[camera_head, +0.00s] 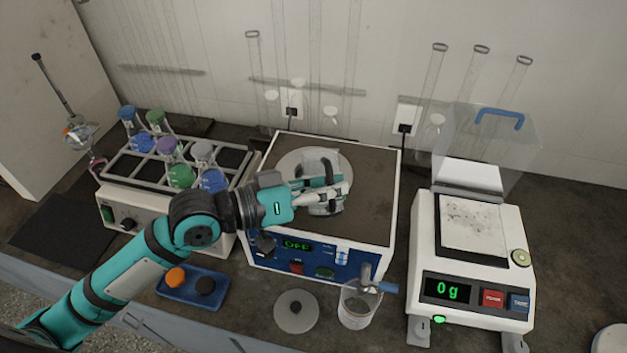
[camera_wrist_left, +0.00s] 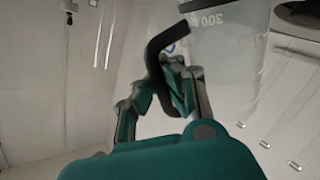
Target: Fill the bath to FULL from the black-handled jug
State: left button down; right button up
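The bath (camera_head: 368,215) is a white box with a brown top, a round grey area on it, and a blue front whose display reads OFF. My left gripper (camera_head: 325,195) is over the bath top. The translucent jug (camera_head: 318,160) is mostly hidden behind its fingers. In the left wrist view the jug (camera_wrist_left: 225,65) shows a 300 mark and a black handle (camera_wrist_left: 158,60). The left gripper's fingers (camera_wrist_left: 168,92) are closed around this handle. The water level in the jug and bath cannot be made out. My right gripper is not in view.
A beaker (camera_head: 354,310) stands under the bath's blue-handled tap (camera_head: 372,282). A round lid (camera_head: 295,311) lies in front. A blue tray (camera_head: 190,288) holds orange and black pieces. A flask shaker (camera_head: 125,213) stands left; a balance (camera_head: 472,268) reading 0g stands right.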

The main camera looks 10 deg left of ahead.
pick_arm(q)
jog(key=shift+s+d+f+m+b, duration=0.1)
jog(key=shift+s+d+m+b, duration=0.2)
jog(key=shift+s+m, duration=0.2)
jog(key=s+d+f+m+t+h+b, duration=0.1)
jog(key=s+f+m+b, duration=0.3)
jog(key=m+b, duration=0.1)
jog(key=shift+d+f+m+b, duration=0.35)
jog(key=shift+d+m+b, duration=0.05)
jog(key=shift+b, duration=0.4)
